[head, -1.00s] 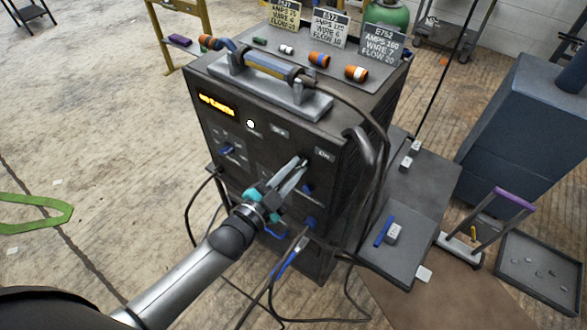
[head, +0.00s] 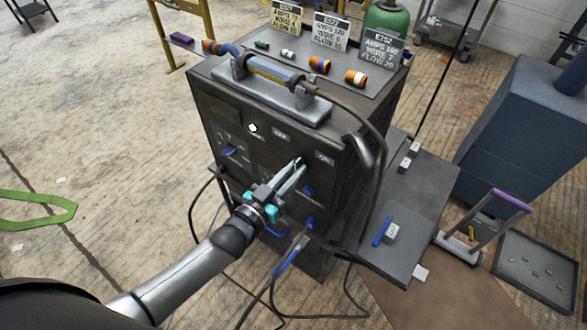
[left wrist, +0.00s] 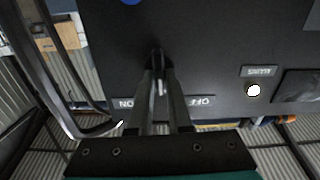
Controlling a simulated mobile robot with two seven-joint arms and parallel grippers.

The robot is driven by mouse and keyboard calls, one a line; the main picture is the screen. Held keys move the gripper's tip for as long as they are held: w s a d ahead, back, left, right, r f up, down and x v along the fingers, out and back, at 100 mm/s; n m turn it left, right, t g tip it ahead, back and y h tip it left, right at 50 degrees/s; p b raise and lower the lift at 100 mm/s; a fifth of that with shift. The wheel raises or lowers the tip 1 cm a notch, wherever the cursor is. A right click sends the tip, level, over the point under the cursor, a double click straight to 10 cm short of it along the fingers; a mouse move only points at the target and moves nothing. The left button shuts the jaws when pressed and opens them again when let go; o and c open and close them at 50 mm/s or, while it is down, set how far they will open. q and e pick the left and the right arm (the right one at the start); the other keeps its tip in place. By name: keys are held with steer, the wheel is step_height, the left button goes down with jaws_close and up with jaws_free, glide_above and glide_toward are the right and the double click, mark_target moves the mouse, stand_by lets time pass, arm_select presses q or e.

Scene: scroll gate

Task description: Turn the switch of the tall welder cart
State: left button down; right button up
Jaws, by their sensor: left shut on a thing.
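The tall welder cart (head: 258,185) is a dark box with knobs, labels and cables on its front. My left gripper (head: 298,165) reaches its front panel between the OFF label (head: 281,136) and the ON label (head: 324,158). In the left wrist view my left gripper (left wrist: 157,68) is shut on the small dark switch (left wrist: 155,54), which its fingers mostly hide. The OFF and ON labels appear upside down there. The display (head: 221,105) is dark. A round white lamp (head: 252,128) shows by the MAINS label (left wrist: 260,71). My right gripper is not in view.
A torch on a cradle (head: 270,92), small coloured rolls and setting cards (head: 330,31) sit on top of the cart. Cables hang at its front and right side. A side shelf (head: 412,230) and a blue-grey cabinet (head: 525,130) stand right. Floor at left is mostly clear.

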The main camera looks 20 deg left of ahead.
arm_select(q)
steer(key=n, duration=0.3)
steer(key=shift+a+f+n, duration=0.1)
steer(key=shift+n, duration=0.2)
steer(key=shift+a+n, duration=0.1)
steer(key=shift+n, duration=1.7)
steer(key=c, duration=0.8)
jaws_free()
steer(key=shift+c, duration=0.2)
steer(key=p+v, duration=0.1)
steer(key=v, duration=1.4)
